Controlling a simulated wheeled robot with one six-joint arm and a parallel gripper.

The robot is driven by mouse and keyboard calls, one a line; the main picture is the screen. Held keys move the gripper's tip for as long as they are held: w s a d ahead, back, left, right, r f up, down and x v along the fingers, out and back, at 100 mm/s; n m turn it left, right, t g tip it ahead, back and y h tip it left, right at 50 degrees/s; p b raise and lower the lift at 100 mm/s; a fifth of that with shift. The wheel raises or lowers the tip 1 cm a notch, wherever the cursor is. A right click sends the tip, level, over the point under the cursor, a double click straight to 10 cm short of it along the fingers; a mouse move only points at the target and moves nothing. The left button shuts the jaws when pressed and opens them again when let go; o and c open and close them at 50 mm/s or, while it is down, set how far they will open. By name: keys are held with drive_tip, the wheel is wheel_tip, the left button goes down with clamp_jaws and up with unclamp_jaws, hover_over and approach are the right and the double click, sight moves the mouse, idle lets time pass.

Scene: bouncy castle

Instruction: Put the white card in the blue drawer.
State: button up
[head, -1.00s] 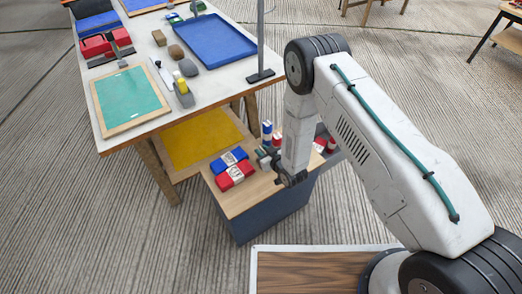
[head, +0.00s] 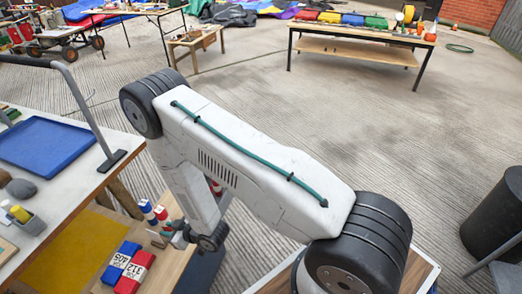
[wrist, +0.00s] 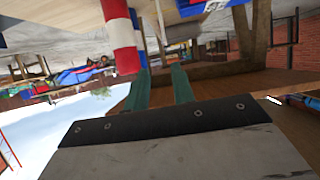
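I cannot make out the white card in either view. I cannot pick out a blue drawer for certain either; a low wooden top (head: 175,272) stands at the lower left, and its front is hidden or out of frame. My gripper (head: 163,240) hangs low over or beside that top, partly hidden by my arm. In the wrist view, the two teal fingers of my gripper (wrist: 161,84) stand apart with nothing visible between them. A red and white striped cylinder (wrist: 122,38) is just beyond the left finger.
Blue (head: 120,262) and red (head: 136,272) bundles with white numbered bands lie on the low top, near striped cylinders (head: 150,212). A blue tray (head: 45,148) lies on the white table at left. A black bin (head: 495,215) stands at right. Open floor lies ahead.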

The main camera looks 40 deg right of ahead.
drive_tip(key=w+d+r+m+g+h, duration=0.1)
drive_tip(key=w+d+r+h, duration=0.15)
drive_tip(key=r, duration=0.55)
drive_tip(key=w+d+r+g+h, duration=0.1)
drive_tip(key=d+r, duration=0.3)
drive_tip(key=r, duration=0.4)
drive_tip(key=w+d+r+m+g+h, duration=0.1)
drive_tip(key=w+d+r, duration=0.15)
drive_tip(key=r, duration=0.55)
drive_tip(key=s+d+r+m+g+h, duration=0.1)
drive_tip(key=s+d+r+g, duration=0.1)
drive_tip(key=s+d+r, duration=0.3)
drive_tip(key=s+d+r+m+g+h, duration=0.1)
drive_tip(key=s+d+r, duration=0.4)
drive_tip(key=s+r, duration=0.8)
drive_tip(key=shift+s+d+r+m+g, duration=0.2)
drive_tip(key=shift+s+r+m+g, duration=0.2)
drive_tip(key=shift+r+m, duration=0.3)
drive_tip(key=shift+o, duration=0.4)
drive_tip(key=s+d+r+g, duration=0.1)
drive_tip(key=s+r, duration=0.1)
drive_tip(key=s, duration=0.6)
drive_tip(key=s+r+m+g, duration=0.1)
drive_tip(key=s+r, duration=0.2)
drive_tip(key=s, duration=0.6)
drive_tip(key=shift+s+d+g, duration=0.2)
drive_tip(key=shift+d+g, duration=0.2)
drive_tip(key=shift+s+r+h, duration=0.1)
drive_tip(key=shift+s+h, duration=0.1)
drive_tip(key=shift+h, duration=0.05)
